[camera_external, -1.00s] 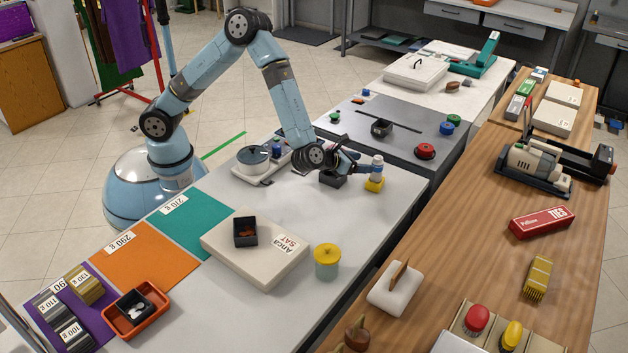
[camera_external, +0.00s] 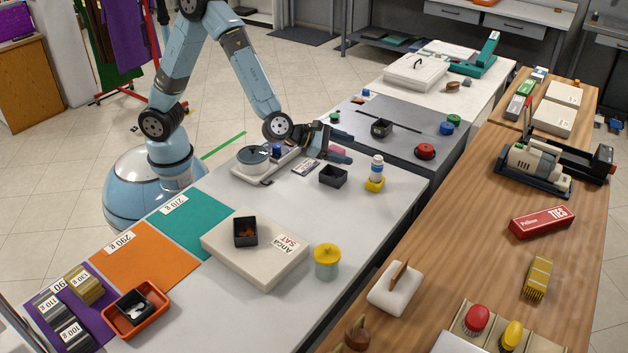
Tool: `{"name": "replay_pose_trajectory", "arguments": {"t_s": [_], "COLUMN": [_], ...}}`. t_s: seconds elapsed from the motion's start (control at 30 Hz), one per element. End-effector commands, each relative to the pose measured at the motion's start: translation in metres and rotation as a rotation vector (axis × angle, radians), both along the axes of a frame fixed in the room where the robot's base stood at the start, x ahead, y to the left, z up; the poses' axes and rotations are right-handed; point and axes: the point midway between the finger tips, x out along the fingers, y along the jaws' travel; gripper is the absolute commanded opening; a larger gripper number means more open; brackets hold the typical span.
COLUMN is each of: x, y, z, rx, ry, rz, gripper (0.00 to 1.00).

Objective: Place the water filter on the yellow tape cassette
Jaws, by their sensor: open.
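The cassette lies near the right edge of the white counter. The filter hides part of its top. My gripper (camera_external: 348,146) is open and empty. It is to the left of the filter and farther back, clear of it. The fingertips are small in this view.
A black open box (camera_external: 333,177) is just left of the cassette. A pink object (camera_external: 338,155) shows below my gripper.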

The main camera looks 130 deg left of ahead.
Motion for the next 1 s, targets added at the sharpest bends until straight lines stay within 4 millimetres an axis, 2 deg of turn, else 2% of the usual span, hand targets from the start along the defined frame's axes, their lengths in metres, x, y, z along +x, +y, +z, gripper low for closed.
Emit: {"name": "replay_pose_trajectory", "arguments": {"t_s": [0.03,0.2,0.37,0.47,0.7,0.87,1.0], "x": [-0.004,-0.021,-0.052,-0.076,-0.150,-0.209,-0.264], "y": [-0.014,-0.060,-0.099,-0.121,-0.161,-0.176,-0.182], "z": [0.018,0.061,0.094,0.111,0.138,0.147,0.149], "rx": [0.055,0.268,0.493,0.642,1.012,1.262,1.477], "ry": [0.034,0.168,0.292,0.367,0.540,0.650,0.741], "rz": [-0.084,-0.368,-0.619,-0.768,-1.104,-1.314,-1.495], "gripper": [0.74,0.74,0.74,0.74,0.74,0.74,0.74]}}
